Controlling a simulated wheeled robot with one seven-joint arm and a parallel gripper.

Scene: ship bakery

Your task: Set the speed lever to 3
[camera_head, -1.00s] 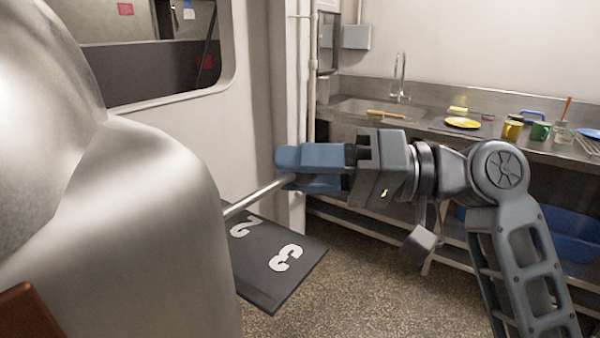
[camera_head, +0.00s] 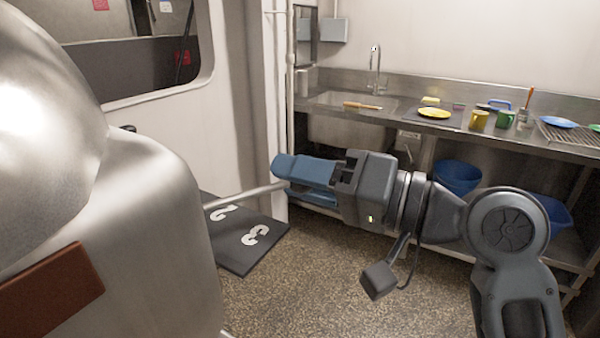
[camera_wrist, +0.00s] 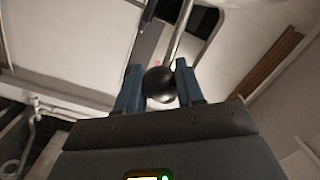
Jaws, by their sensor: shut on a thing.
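The speed lever is a metal rod (camera_head: 243,196) that comes out from behind the big steel machine (camera_head: 150,215) at the left. Its end is a black ball knob (camera_wrist: 160,85), seen in the wrist view between my fingers. My gripper (camera_head: 283,178) is shut on this knob, with a blue finger on each side. In the head view the fingers hide the knob. The dark number plate (camera_head: 232,262) lies below the rod, with a white 2 (camera_head: 220,212) and a white 3 (camera_head: 255,235) showing. The rod passes over the plate near the 2. The plate's far left part is hidden by the machine.
A steel counter (camera_head: 400,115) with a sink runs along the back wall, holding a yellow plate (camera_head: 434,112), mugs and a drying rack. Blue tubs (camera_head: 457,177) stand on the shelf below. The speckled floor (camera_head: 330,280) between machine and counter is clear.

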